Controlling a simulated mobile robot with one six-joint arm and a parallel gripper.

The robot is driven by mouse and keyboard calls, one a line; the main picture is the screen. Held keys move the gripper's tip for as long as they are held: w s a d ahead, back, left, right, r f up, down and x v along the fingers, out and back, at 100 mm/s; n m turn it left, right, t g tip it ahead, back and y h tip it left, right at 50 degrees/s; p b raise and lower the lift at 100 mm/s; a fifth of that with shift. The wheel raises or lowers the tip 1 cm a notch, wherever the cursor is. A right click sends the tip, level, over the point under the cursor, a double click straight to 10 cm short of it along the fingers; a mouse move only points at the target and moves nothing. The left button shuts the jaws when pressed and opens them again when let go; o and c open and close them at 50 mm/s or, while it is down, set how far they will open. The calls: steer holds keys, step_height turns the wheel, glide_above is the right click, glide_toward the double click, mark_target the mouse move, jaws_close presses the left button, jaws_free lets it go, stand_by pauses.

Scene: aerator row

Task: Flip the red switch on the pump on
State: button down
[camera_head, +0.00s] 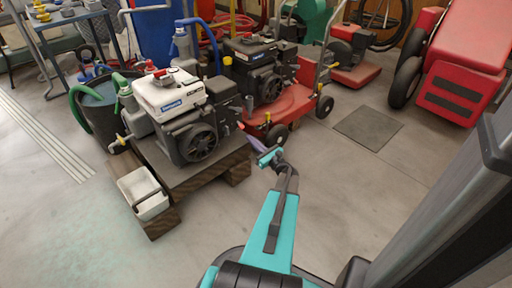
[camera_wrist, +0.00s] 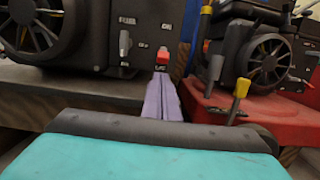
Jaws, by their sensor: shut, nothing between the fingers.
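The pump (camera_head: 178,112) has a white top and a dark engine body and stands on a wooden platform. In the wrist view its dark side panel (camera_wrist: 142,20) fills the top, with "FUEL" and "ON" lettering. The red switch (camera_wrist: 163,54) shows there at the panel's lower right edge. I cannot tell its position for certain. My gripper (camera_wrist: 162,80) has purple fingers, shut with nothing between them. The tips appear just below the switch in the picture; I cannot tell whether they touch. In the head view my gripper (camera_head: 250,139) is right of the pump.
A grey fuel lever (camera_wrist: 125,43) sits left of the switch. A red wheeled machine (camera_head: 280,105) stands close behind and right, with a yellow-capped lever (camera_wrist: 240,90). A white bin (camera_head: 145,193) is at the platform's front.

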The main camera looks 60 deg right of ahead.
mark_target(240, 124)
steer(key=b+x, duration=0.1)
steer(key=x, duration=0.4)
steer(key=shift+w+d, duration=0.1)
steer(key=shift+r, duration=0.1)
stand_by(0.4)
steer(key=shift+w+a, duration=0.15)
steer(key=shift+a, duration=0.05)
